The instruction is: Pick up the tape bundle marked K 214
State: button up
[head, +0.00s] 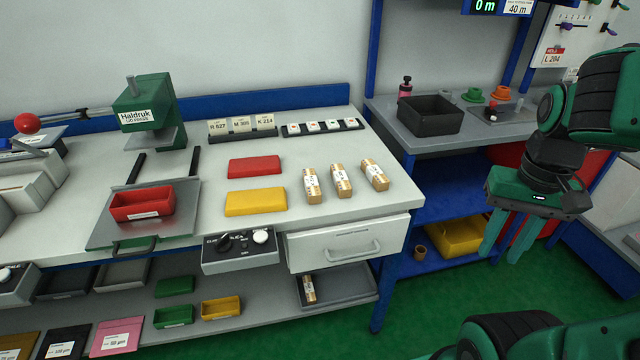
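Three tan tape bundles with pale labelled bands lie side by side on the right part of the grey bench: the left one (312,185), the middle one (341,181) and the right one (374,175). Their markings are too small to read, so I cannot tell which is K 214. Behind them, a card reading K 214 (265,122) stands at the right end of a row, beside cards M 385 (241,126) and R 627 (217,128). Another bundle (308,289) is on the lower shelf. My gripper (503,248) hangs at the right, away from the bundles, fingers down, apart and empty.
Red (254,167) and yellow (255,202) blocks lie left of the bundles. A dark strip with small pale pieces (322,127) lies behind them. A green press (146,115) stands at the left. A black bin (430,115) sits on the right-hand bench.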

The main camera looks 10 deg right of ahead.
aim_at(311, 185)
jog(key=z, duration=0.55)
jog(key=k, duration=1.15)
jog(key=u, duration=0.55)
jog(key=i, duration=1)
